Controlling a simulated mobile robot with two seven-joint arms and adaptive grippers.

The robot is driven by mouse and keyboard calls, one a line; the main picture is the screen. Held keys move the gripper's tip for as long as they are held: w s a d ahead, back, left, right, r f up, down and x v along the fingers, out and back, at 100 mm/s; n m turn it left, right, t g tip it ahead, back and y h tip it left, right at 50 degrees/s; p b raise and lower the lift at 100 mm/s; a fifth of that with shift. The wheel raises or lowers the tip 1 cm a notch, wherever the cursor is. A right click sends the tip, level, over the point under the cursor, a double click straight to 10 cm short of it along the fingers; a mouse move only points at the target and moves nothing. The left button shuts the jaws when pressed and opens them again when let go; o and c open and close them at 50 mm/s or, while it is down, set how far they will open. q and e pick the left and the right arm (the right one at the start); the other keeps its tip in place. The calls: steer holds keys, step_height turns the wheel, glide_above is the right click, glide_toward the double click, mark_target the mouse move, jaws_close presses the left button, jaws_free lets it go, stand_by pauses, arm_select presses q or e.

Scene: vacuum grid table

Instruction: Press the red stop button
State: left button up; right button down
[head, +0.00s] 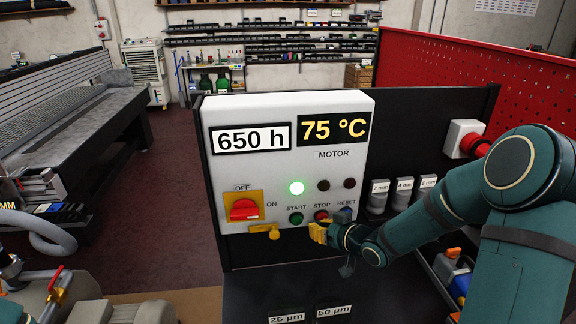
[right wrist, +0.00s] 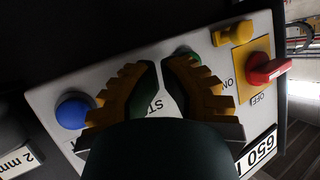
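The red stop button (head: 321,215) sits on the white control panel (head: 225,170) under the label STOP, between the green start button (head: 296,218) and the blue reset button (head: 344,214). My right gripper (head: 318,231) is just below and in front of it; I cannot tell whether it touches. In the right wrist view its yellow-and-black fingertips (right wrist: 159,62) nearly meet, with a narrow gap and nothing visible between them. The green button (right wrist: 186,51) and blue button (right wrist: 72,111) show there, but the red one is hidden. My left gripper is out of view.
A red rotary switch (head: 244,210) and a yellow knob (head: 264,231) are left of the buttons. A green lamp (head: 296,187) is lit. A larger red mushroom button (head: 475,146) on a white box is at the right. Labelled holders (head: 402,193) stand right of the panel.

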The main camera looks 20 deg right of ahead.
steer(key=shift+w, duration=0.2)
stand_by(0.4)
steer(key=shift+w+d, duration=0.1)
steer(key=shift+w, duration=0.1)
steer(key=shift+s, duration=0.35)
stand_by(0.4)
steer(key=s+a, duration=0.1)
steer(key=s, duration=0.5)
steer(key=shift+a+b, duration=0.3)
steer(key=shift+b, duration=0.1)
stand_by(0.7)
